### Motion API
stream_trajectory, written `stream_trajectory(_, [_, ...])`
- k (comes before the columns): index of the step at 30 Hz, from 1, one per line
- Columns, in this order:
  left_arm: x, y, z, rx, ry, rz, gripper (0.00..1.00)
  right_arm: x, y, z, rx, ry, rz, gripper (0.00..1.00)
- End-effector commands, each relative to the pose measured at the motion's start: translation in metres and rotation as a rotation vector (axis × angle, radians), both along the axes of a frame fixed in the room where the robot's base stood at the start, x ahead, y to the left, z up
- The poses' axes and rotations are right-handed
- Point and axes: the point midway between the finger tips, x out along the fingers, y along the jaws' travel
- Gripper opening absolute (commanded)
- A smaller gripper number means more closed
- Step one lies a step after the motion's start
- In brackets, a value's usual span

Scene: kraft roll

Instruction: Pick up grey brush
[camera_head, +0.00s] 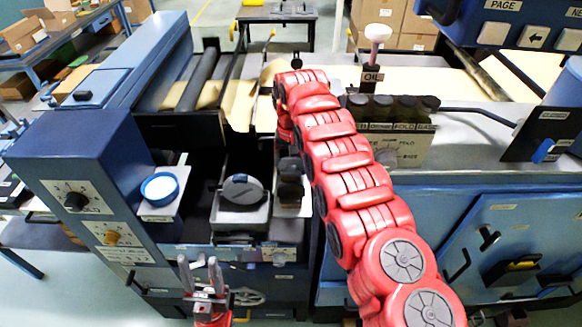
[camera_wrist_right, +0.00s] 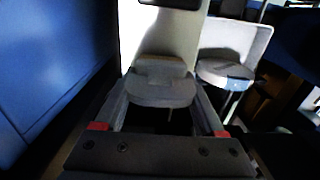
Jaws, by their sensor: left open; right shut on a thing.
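In the right wrist view a grey, rounded block-like thing, which looks like the grey brush (camera_wrist_right: 160,85), sits between the two fingers of my right gripper (camera_wrist_right: 160,104). The gripper is shut on it. The brush's underside and far side are hidden. In the head view my red right arm reaches up and over the press, and its far end bends down behind a dark grey thing on a narrow pale shelf. The fingers there are hard to make out. My left gripper (camera_head: 198,264) is open and empty at the bottom, in front of the press.
A blue round tub (camera_head: 160,188) stands on a small shelf at left. A dark round-topped thing (camera_head: 243,190) sits on a grey tray beside the right arm. Several dark-topped jars (camera_head: 393,108) stand in a labelled box at right, near an oil can (camera_head: 374,62).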

Motion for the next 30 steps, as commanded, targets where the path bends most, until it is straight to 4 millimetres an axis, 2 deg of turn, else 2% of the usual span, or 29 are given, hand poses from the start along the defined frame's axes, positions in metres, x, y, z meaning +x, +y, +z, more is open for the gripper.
stream_trajectory(7, [0.0, 0.0, 0.019, 0.0, 0.0, 0.0, 0.5, 0.001, 0.0, 0.027, 0.002, -0.005, 0.0, 0.15])
stream_trajectory(17, [0.0, 0.0, 0.057, 0.0, 0.0, 0.0, 0.5, -0.001, 0.0, 0.055, 0.0, -0.001, 0.0, 0.15])
stream_trajectory(23, [0.0, 0.0, 0.072, 0.0, 0.0, 0.0, 0.5, 0.0, 0.0, 0.074, 0.0, -0.001, 0.0, 0.15])
stream_trajectory(30, [0.0, 0.0, 0.102, 0.0, 0.0, 0.0, 0.5, 0.0, 0.0, 0.095, 0.0, 0.0, 0.0, 0.15])
